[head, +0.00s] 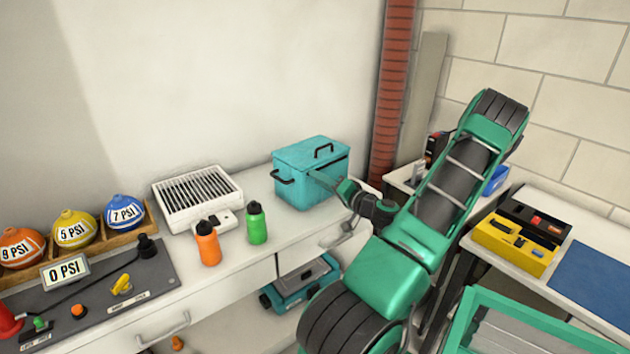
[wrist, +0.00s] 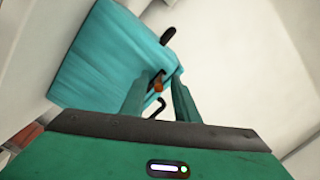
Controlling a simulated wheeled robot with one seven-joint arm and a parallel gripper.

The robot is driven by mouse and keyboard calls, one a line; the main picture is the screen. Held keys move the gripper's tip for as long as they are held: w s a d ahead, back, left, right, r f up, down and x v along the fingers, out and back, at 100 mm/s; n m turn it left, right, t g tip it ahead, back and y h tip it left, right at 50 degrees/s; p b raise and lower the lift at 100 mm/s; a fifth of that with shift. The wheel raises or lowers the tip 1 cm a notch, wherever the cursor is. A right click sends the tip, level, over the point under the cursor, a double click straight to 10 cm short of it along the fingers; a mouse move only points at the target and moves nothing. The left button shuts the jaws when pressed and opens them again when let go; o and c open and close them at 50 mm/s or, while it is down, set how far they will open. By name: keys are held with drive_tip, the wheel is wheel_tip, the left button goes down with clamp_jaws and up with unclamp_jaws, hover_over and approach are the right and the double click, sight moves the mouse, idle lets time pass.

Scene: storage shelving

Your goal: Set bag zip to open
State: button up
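The bag is a teal box-shaped bag (head: 300,190) with dark handles, upright on the white counter. It fills the upper left of the wrist view (wrist: 95,65), tilted in that picture. A dark seam runs below its lid in the head view. A small orange-brown piece (wrist: 158,86), perhaps the zip pull, shows by the bag's edge in the wrist view. My gripper (head: 318,178) is at the bag's right front. In the wrist view its two fingers (wrist: 157,92) stand apart, with the orange-brown piece seen between their tips. I cannot tell whether they touch it.
Green (head: 256,223) and orange (head: 208,243) bottles stand left of the bag, near a white vented box (head: 198,198). A red ribbed pipe (head: 392,90) rises behind it. At right, a table holds a yellow-and-black case (head: 515,243). A teal case (head: 300,283) lies below the counter.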

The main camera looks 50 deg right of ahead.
drive_tip(key=s+a, duration=0.1)
drive_tip(key=s, duration=0.8)
drive_tip(key=shift+s+a, duration=0.2)
drive_tip(key=shift+a, duration=0.2)
